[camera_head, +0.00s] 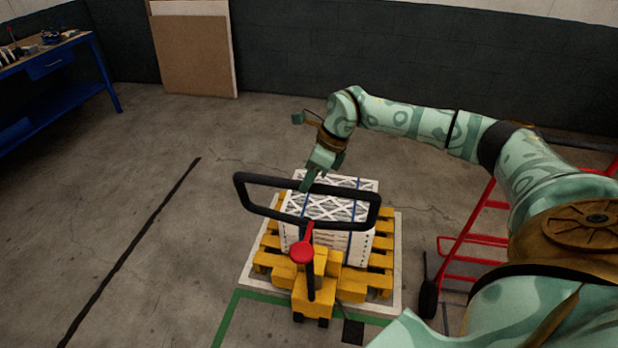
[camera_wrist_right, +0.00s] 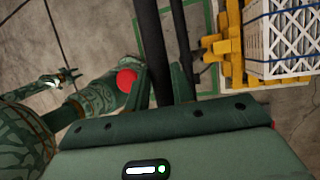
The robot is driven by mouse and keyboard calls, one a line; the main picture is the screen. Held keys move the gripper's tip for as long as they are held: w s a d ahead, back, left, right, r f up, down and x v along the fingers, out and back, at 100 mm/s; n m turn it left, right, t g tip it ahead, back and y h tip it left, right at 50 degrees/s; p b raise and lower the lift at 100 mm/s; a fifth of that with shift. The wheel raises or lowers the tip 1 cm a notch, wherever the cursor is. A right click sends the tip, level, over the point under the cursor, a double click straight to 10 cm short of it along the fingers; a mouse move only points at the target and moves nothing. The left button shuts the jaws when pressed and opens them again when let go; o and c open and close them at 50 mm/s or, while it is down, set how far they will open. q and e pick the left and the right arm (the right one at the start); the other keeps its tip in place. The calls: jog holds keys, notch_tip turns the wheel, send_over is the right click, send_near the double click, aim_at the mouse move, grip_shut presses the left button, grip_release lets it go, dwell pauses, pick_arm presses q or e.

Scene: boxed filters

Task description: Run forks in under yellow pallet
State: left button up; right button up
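The yellow pallet (camera_head: 380,262) carries a strapped stack of white boxed filters (camera_head: 333,207). The yellow pallet jack (camera_head: 315,290) stands close against the pallet's near side, and its forks are hidden. Its black loop handle (camera_head: 243,196) leans over the load, with a red knob (camera_head: 302,252) on the shaft. My right gripper (camera_head: 312,178) is at the handle's far bar. In the wrist view my right gripper (camera_wrist_right: 162,85) is shut with a black handle bar between its fingers. My left gripper (camera_wrist_right: 58,80) shows small at the left of the wrist view, its opening unclear.
The pallet rests on a pale floor pad (camera_head: 253,279), near a green floor line (camera_head: 230,312). A red hand truck (camera_head: 466,238) stands close on the right. A blue workbench (camera_head: 45,65) is far left. Floor on the left is clear.

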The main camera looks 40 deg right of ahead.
jog(key=o, duration=0.4)
jog(key=shift+d+f, duration=0.15)
jog(key=shift+d, duration=0.05)
jog(key=shift+w+d, duration=0.1)
jog(key=shift+w, duration=0.15)
jog(key=shift+s+r, duration=0.15)
jog(key=shift+r, duration=0.05)
jog(key=v, duration=1.5)
jog(key=shift+d+r, duration=0.25)
jog(key=shift+r, duration=0.1)
